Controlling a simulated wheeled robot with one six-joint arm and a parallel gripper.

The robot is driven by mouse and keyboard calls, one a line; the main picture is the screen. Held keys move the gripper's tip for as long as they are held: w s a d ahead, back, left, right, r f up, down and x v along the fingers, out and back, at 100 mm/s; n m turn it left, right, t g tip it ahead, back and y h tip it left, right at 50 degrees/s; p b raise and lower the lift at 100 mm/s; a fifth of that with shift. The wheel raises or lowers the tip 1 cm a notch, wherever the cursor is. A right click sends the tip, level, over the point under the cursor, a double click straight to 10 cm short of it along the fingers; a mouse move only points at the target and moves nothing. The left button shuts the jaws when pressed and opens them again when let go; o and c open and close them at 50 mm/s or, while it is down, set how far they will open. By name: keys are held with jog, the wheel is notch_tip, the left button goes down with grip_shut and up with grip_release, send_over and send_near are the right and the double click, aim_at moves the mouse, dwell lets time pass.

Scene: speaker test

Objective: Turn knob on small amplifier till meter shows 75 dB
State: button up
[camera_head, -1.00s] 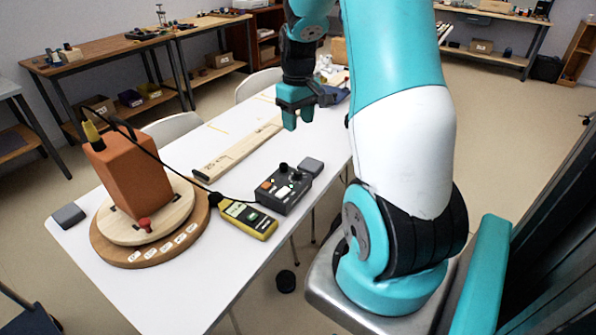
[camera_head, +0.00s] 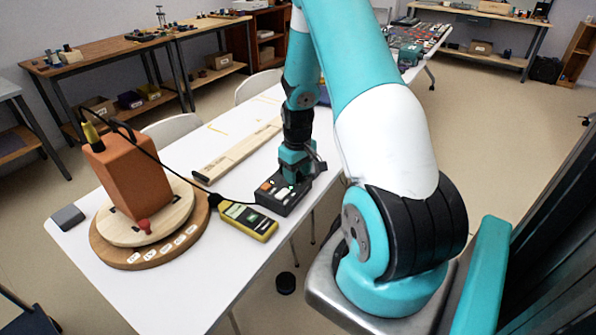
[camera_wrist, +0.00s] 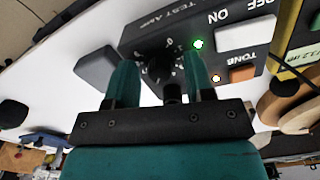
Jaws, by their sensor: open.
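The small amplifier (camera_head: 272,197) is a black box on the white table. My gripper (camera_head: 296,178) is over the amplifier's far end. In the wrist view my gripper (camera_wrist: 162,80) is open, with one finger on each side of a black knob (camera_wrist: 160,70); I cannot tell whether they touch it.
An orange-brown speaker box (camera_head: 133,175) stands on a round wooden turntable (camera_head: 106,252), with a black cable running toward the meter. A long wooden bar (camera_head: 235,155) lies behind the amplifier. A grey block (camera_head: 68,216) sits at the table's left edge. The front of the white table (camera_head: 170,295) is clear.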

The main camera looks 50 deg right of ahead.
aim_at(298, 173)
grip_shut()
jog(key=shift+m, duration=1.4)
grip_release()
notch_tip(298, 173, up, 18)
jog(key=shift+f, duration=0.25)
